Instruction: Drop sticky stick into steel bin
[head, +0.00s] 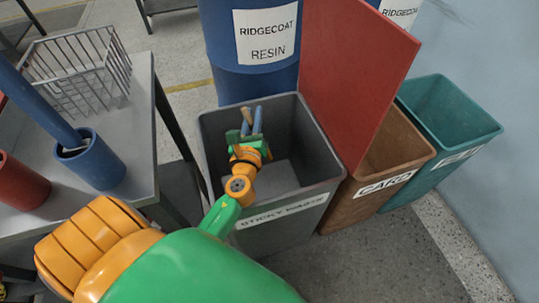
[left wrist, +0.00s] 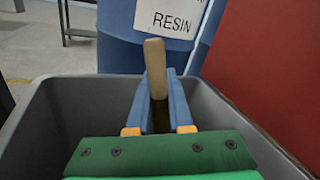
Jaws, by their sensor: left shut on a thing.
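The stick (left wrist: 154,58) is tan with a rounded end. It stands between the blue fingers of my left gripper (left wrist: 160,92) in the left wrist view, and its lower part is hidden by the gripper. In the head view the left gripper (head: 253,122) is over the mouth of the grey bin labelled "STICKY WASTE" (head: 320,165), shut on the stick (head: 247,114), which shows only as a small tip. The bin rim (left wrist: 62,86) surrounds the gripper in the wrist view. My right gripper is not in view.
A raised red lid or panel (head: 355,70) stands right of the grey bin. Beyond it are a brown card bin (head: 385,185) and a teal bin (head: 440,150). A blue resin drum (head: 250,82) stands behind. A table (head: 135,172) with a wire basket (head: 85,72) and blue cup (head: 95,165) is left.

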